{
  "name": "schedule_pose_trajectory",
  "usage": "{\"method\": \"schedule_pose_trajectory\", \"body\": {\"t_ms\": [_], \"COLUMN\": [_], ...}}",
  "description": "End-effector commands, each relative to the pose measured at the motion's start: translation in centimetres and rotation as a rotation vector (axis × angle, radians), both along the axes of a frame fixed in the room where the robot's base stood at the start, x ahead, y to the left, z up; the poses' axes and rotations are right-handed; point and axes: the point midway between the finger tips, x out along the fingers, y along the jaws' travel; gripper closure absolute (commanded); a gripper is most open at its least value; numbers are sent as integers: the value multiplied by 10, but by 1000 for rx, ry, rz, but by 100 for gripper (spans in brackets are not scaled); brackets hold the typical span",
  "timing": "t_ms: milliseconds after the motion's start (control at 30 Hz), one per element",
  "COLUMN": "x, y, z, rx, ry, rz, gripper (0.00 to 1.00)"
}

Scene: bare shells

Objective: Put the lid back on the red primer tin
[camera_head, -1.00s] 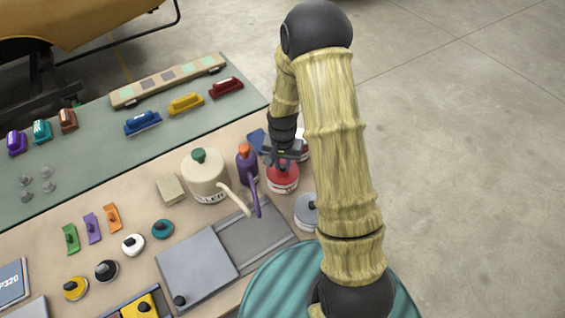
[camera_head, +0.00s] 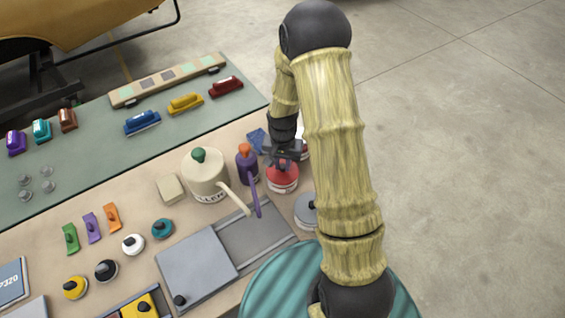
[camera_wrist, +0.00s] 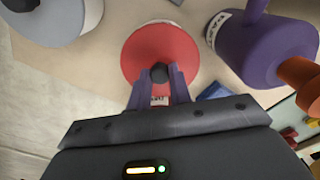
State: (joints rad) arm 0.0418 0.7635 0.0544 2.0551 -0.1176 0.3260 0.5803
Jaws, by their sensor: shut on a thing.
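The red primer tin (camera_head: 283,186) stands upright at the right side of the bench, with a white label band around it. Its red lid (camera_wrist: 150,50) has a black knob (camera_wrist: 159,72) and covers the tin's top in the wrist view. My gripper (camera_wrist: 161,80) is shut on this knob, and it also shows above the tin in the head view (camera_head: 283,163). The lid lies on or very close to the tin; I cannot tell whether it sits fully flush. My gripper hides part of the lid in the head view.
A purple bottle (camera_head: 246,171) with an orange cap stands close left of the tin. A cream can (camera_head: 205,178) with a spout is farther left. A grey round tin (camera_head: 305,208) stands nearer the robot. A blue item (camera_head: 257,138) lies behind.

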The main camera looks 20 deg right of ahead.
Motion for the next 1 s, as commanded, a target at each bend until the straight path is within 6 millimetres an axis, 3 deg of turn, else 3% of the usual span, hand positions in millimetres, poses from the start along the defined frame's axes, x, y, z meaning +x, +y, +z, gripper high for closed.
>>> {"method": "schedule_pose_trajectory", "body": {"t_ms": [433,467,567,767,900,1000], "x": [0,0,0,0,0,0], "y": [0,0,0,0,0,0], "z": [0,0,0,0,-1,-1], "rx": [0,0,0,0,0,0], "ry": [0,0,0,0,0,0], "rz": [0,0,0,0,0,0], "gripper": [100,74,54,54,33,33]}}
